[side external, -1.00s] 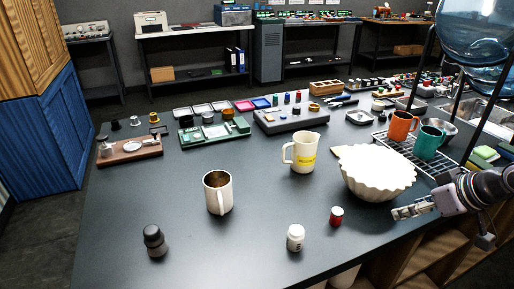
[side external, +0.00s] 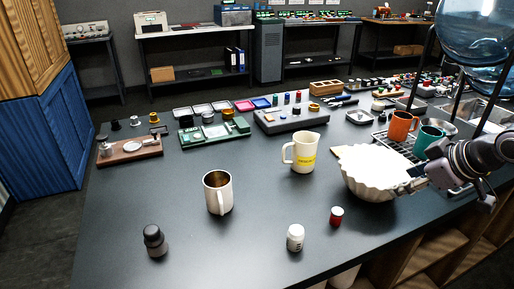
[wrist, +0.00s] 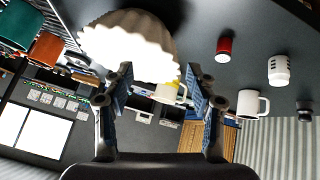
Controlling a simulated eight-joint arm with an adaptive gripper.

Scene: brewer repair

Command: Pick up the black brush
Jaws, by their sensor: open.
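I cannot make out a clear black brush in either view. A small dark object with a rounded black top (side external: 154,241) stands upright at the front left of the table; it may be the brush or a bottle. A dark item also shows at the right edge of the wrist view (wrist: 305,112). A thin black item (side external: 343,101) lies at the back of the table, too small to identify. My gripper (side external: 411,186) is at the right, by the white fluted filter (side external: 372,176). In the wrist view my gripper (wrist: 160,82) is open, with nothing between its fingers.
Orange (side external: 401,127) and teal cups (side external: 427,143) stand on a rack at right. The left front is mostly clear.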

